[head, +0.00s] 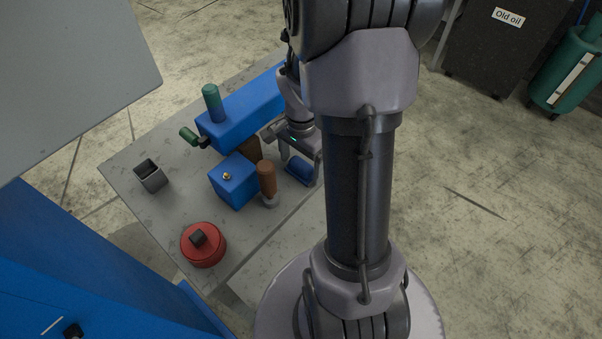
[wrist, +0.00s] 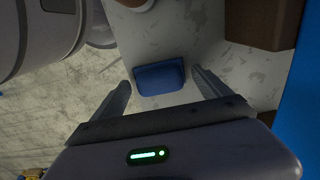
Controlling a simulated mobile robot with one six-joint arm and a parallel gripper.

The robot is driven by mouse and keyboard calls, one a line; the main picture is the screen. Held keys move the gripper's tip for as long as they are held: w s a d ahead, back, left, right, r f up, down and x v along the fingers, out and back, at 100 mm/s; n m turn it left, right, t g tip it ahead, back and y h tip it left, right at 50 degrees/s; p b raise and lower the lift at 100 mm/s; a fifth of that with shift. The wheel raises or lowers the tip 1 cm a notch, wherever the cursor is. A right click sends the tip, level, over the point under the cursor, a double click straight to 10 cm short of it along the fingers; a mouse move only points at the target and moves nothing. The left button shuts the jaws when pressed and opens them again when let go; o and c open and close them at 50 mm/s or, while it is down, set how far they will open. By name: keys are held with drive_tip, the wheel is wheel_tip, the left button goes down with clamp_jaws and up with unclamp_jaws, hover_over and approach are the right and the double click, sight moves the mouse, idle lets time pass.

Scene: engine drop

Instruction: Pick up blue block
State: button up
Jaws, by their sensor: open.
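A small blue block (head: 299,169) lies on the grey table near its right edge, partly hidden by my gripper and arm in the head view. In the wrist view the blue block (wrist: 160,78) lies flat between the two fingers, nearer the left one, with gaps on both sides. My gripper (head: 300,165) is open and points down over the block. In the wrist view my gripper (wrist: 163,82) has its fingers spread and holds nothing.
A blue box (head: 234,181) with a knob, a brown cylinder (head: 266,177) and a brown block (head: 250,148) stand left of my gripper. A long blue body (head: 245,108) lies behind. A red round can (head: 204,244) and a grey open box (head: 151,176) are further left.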

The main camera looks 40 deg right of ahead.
sight(302, 166)
drive_tip(key=shift+f, duration=0.1)
drive_tip(key=c, duration=1.7)
drive_tip(key=shift+r+p, duration=0.55)
drive_tip(key=r+p, duration=0.1)
drive_tip(key=r, duration=0.1)
drive_tip(key=shift+s+a+r+p, duration=0.2)
drive_tip(key=shift+s+r+p, duration=0.2)
drive_tip(key=s+a+r+b, duration=0.1)
drive_tip(key=s+a+b, duration=0.6)
drive_tip(key=s, duration=0.6)
drive_tip(key=shift+a+b, duration=0.3)
drive_tip(key=shift+a, duration=0.15)
